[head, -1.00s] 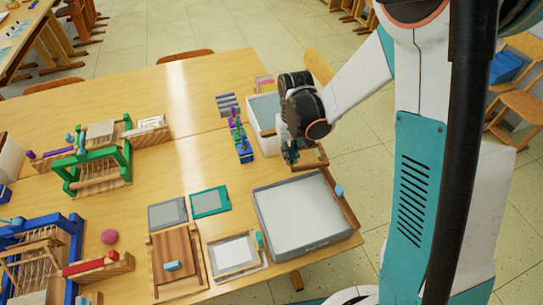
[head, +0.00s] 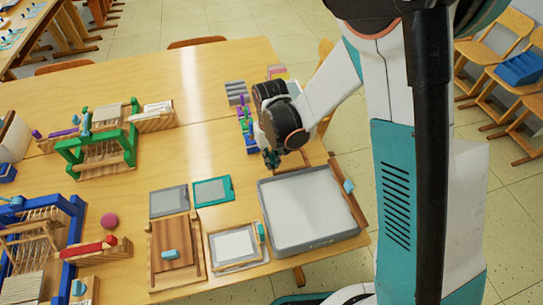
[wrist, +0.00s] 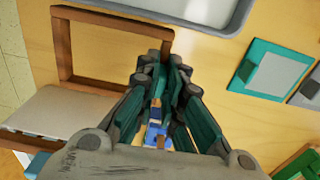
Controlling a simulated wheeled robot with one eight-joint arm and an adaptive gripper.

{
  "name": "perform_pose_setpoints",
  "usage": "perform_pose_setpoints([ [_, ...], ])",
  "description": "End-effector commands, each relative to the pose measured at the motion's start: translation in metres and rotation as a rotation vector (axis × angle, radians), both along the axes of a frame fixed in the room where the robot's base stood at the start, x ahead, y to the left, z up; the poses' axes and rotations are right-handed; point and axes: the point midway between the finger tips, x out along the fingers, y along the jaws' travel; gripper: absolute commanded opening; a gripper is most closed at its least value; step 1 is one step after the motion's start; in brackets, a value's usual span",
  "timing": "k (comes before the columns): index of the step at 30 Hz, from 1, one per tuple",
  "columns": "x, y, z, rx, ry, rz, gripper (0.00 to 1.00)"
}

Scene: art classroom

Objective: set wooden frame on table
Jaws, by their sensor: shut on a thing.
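The brown wooden frame shows in the wrist view (wrist: 62,50) at the upper left, with an open middle and table and floor visible around it. In the head view a part of the frame (head: 306,166) shows behind the grey tray, right of my gripper. My gripper (head: 271,160) points down over the right part of the table. In the wrist view my gripper (wrist: 165,68) is shut on the frame's near right part, and the fingers hide that part. I cannot tell whether the frame touches the table (head: 215,140).
The large grey tray (head: 264,215) with a wooden bar (head: 347,200) lies in front of the frame. Left of it are a green-edged panel (head: 213,191) and a white panel in a wooden surround (head: 235,246). A blue stand (head: 252,147) is beside my gripper. Bare table lies to the left.

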Motion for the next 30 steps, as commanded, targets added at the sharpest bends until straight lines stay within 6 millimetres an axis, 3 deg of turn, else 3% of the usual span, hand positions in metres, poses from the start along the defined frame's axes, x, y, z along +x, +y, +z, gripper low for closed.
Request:
perform_pose_setpoints([
  [7,0.000,0.000,-0.026,0.000,0.000,0.000,0.00],
  [30,0.000,-0.001,-0.023,0.000,0.000,0.000,0.00],
])
